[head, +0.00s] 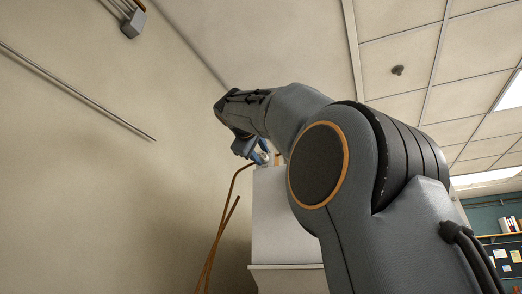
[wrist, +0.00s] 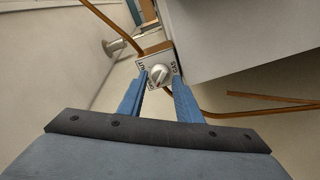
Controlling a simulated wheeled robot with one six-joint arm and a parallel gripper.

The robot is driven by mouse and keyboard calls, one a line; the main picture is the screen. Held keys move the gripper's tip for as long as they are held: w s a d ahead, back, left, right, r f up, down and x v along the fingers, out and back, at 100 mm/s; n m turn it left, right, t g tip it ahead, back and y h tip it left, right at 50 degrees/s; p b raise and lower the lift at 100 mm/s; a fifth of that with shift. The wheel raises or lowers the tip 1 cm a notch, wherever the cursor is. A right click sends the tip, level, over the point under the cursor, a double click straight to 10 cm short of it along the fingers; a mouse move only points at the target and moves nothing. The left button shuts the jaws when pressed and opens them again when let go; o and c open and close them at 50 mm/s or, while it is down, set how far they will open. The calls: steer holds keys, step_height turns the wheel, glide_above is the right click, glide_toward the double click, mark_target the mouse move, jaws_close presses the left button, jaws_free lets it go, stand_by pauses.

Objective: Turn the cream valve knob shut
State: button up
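The cream valve knob (wrist: 158,76) is round with a raised grip bar. It sits on a pale square plate (wrist: 146,62) with dark lettering, partly readable as "GAS". In the wrist view the two blue fingers of my gripper (wrist: 158,78) reach toward it, one on each side. The knob shows between the fingertips with a small gap on either side, so the gripper looks open. How deep the fingertips reach around the knob I cannot tell. In the head view my gripper (head: 257,149) is up by the plate, and its fingers mostly hide the knob.
Copper pipes (head: 222,225) run beside the plate; a loose-ended one (wrist: 270,97) shows at right in the wrist view. A white box-like cabinet or column (head: 285,225) stands behind my arm. A plain wall (head: 90,180) is at left, with a thin rod (head: 80,92) on it.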

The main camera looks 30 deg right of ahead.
steer(key=shift+w+d, duration=0.35)
steer(key=shift+c, duration=0.2)
steer(key=c, duration=0.7)
